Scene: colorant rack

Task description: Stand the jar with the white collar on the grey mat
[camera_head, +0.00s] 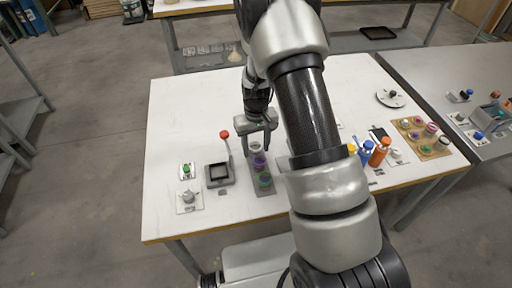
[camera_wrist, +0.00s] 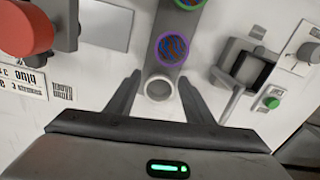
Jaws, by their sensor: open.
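The jar with the white collar (camera_wrist: 158,88) stands at one end of a narrow grey strip (camera_wrist: 155,63). It also shows in the head view (camera_head: 255,147), with a pale, greyish inside. A purple-collared jar (camera_wrist: 172,48) and a green-collared jar (camera_wrist: 188,3) stand in line with it on the strip. My gripper (camera_head: 257,134) is open above the strip's far end. In the wrist view my open fingers (camera_wrist: 159,80) lie on either side of the white-collared jar; whether they touch it I cannot tell. I cannot make out a separate grey mat; my arm hides part of the table.
A device with a red-knobbed lever (camera_head: 225,134) stands just left of the strip. A green-button box (camera_head: 187,171) and a dial unit (camera_head: 188,197) are further left. Right of my arm are an orange bottle (camera_head: 380,152) and a tan board (camera_head: 438,153) with several jars.

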